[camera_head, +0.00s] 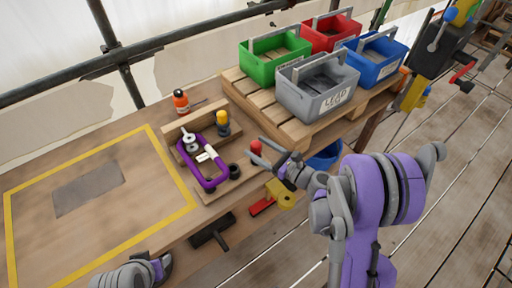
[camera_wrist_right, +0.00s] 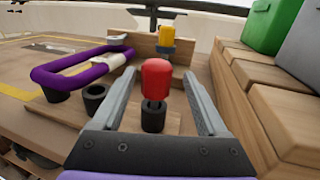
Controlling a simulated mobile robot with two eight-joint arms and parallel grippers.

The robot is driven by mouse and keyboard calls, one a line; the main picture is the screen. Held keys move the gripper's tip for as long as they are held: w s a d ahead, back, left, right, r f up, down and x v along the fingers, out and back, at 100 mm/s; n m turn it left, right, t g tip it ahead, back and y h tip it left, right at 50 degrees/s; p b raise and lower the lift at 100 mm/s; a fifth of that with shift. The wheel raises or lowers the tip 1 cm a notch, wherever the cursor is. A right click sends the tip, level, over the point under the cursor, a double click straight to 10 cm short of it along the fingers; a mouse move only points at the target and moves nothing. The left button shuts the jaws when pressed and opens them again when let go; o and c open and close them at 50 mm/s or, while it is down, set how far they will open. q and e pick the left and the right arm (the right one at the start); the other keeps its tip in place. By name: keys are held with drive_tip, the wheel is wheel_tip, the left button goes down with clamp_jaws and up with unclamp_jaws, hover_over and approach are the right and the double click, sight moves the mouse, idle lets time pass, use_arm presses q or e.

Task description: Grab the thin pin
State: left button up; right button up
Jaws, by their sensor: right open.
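A red-topped pin (camera_wrist_right: 155,80) stands upright in a black socket (camera_wrist_right: 153,116); its red top (camera_head: 256,147) also shows in the head view. My right gripper (camera_head: 268,155) is open, with its two fingers (camera_wrist_right: 160,92) to either side of the red top, apart from it. A yellow-topped pin (camera_head: 222,119) stands farther back on the wooden holder and also shows in the wrist view (camera_wrist_right: 167,38). The pins' lower parts are hidden, so I cannot compare their thickness.
A purple frame-shaped tool (camera_head: 184,172) lies left of the red pin, by an empty black socket (camera_wrist_right: 95,96). A pallet (camera_head: 266,108) with green, red, grey and blue bins stands close on the right. An orange bottle (camera_head: 181,102) stands behind. The yellow-outlined table area is mostly clear.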

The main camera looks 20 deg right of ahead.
drive_tip(key=x, duration=0.4)
drive_tip(key=shift+a, duration=0.25)
drive_tip(key=shift+s, duration=0.1)
clamp_jaws()
